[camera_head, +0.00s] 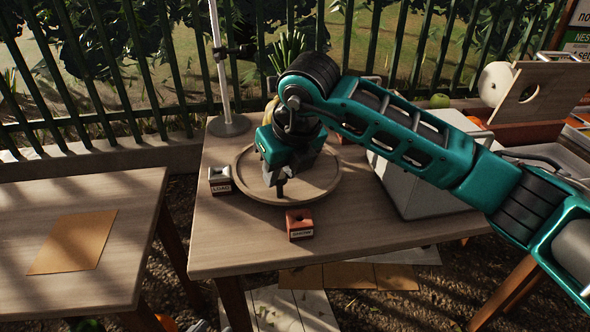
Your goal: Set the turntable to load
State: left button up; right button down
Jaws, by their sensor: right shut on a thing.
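The round wooden turntable (325,180) lies on the middle table. My right gripper (281,184) reaches over it from the right, pointing down near its front-left part. It is shut on a small dark knob at the turntable; the fingers largely hide it. A pale grey marker block (220,181) with a small label stands just left of the turntable. A reddish-brown marker block (299,225) with a label stands in front of it. Both labels are too small to read surely. Green spiky leaves (286,50) and something yellowish show behind my right wrist. My left gripper is out of view.
A white box (408,185) stands right of the turntable, under my right arm. A lamp-like pole (229,124) stands at the table's back left. A second table (125,210) with a brown sheet (73,243) is at left. A green fence (110,75) runs behind.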

jog(key=shift+a, duration=0.1)
dwell(0.5)
jog(key=c, duration=0.8)
grip_release()
jog(key=p+v, duration=0.1)
jog(key=v, duration=1.2)
jog(key=shift+a, duration=0.15)
